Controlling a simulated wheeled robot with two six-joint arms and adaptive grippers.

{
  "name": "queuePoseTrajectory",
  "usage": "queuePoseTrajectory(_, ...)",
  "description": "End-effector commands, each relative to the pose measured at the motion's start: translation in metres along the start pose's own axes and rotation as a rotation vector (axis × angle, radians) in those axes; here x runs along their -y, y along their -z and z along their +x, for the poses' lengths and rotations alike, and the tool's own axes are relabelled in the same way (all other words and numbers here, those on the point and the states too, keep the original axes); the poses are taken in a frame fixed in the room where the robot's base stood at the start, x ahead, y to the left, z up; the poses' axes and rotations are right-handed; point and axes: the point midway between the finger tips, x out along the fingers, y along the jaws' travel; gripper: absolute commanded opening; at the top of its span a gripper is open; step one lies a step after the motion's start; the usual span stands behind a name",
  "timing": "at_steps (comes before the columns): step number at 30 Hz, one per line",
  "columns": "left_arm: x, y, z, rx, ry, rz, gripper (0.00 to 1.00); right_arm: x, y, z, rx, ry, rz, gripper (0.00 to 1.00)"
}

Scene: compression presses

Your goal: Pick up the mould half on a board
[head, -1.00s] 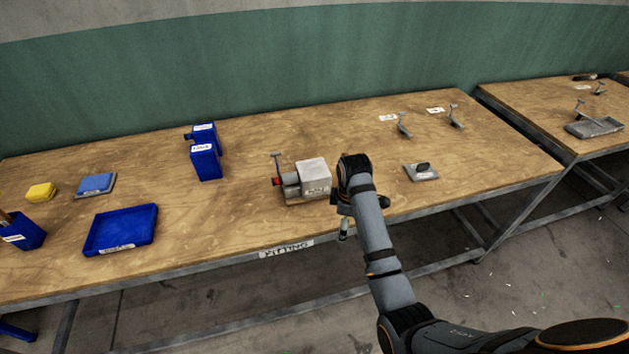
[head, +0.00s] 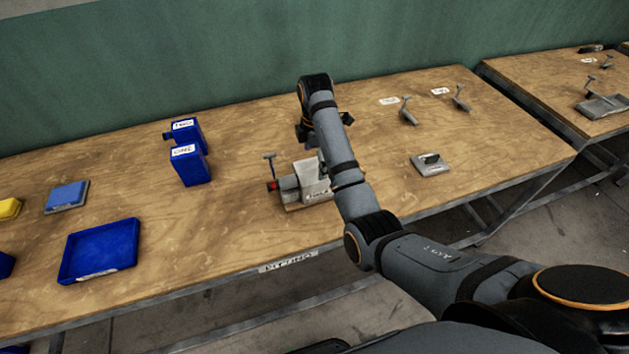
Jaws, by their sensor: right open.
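My right gripper (head: 320,160) points down at a grey blocky fixture (head: 312,182) on a small wooden base at mid-table. The jaws are open; their tips are partly hidden by my own forearm, and I cannot tell whether they touch the block. The fixture has a grey cylinder, a red end and an upright lever on its left. A small grey plate with a dark raised piece (head: 431,163) lies to the right, clear of the gripper. A blue slab on a grey board (head: 67,196) lies at far left. I cannot tell for sure which is the mould half. My left gripper is out of view.
A shallow blue tray (head: 98,250) lies near the front edge. A yellow block (head: 9,208) is at the left edge. Small lever stands (head: 408,112) with white labels stand at back right. A second bench (head: 545,75) is beyond a gap.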

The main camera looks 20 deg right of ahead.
Motion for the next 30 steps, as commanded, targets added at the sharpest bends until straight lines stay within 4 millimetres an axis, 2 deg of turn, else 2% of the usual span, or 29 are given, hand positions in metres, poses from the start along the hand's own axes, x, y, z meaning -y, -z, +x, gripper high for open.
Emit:
queuePoseTrajectory(1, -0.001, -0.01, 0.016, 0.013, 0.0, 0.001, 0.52, 0.0, 0.0, 0.017, 0.0, 0.001, 0.0, 1.0)
queuePoseTrajectory(5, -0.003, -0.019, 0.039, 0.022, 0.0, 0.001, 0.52, 0.0, 0.0, 0.04, 0.0, 0.0, 0.001, 1.0)
queuePoseTrajectory(8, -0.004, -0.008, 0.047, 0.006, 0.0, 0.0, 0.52, 0.0, 0.0, 0.047, 0.0, -0.001, 0.001, 1.0)
queuePoseTrajectory(13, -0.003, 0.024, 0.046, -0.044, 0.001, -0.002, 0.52, 0.0, -0.001, 0.047, 0.0, 0.0, 0.001, 1.0)
queuePoseTrajectory(16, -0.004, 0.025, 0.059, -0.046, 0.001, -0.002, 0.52, -0.001, -0.001, 0.06, 0.0, 0.0, 0.001, 1.0)
queuePoseTrajectory(20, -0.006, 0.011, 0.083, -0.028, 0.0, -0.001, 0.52, -0.002, -0.002, 0.083, 0.0, -0.001, 0.002, 1.0)
queuePoseTrajectory(24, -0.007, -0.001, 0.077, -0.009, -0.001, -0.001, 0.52, -0.002, -0.002, 0.094, 0.0, 0.0, 0.001, 1.0)
queuePoseTrajectory(30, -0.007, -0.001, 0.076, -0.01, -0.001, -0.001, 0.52, -0.002, -0.002, 0.095, 0.0, -0.001, 0.002, 1.0)
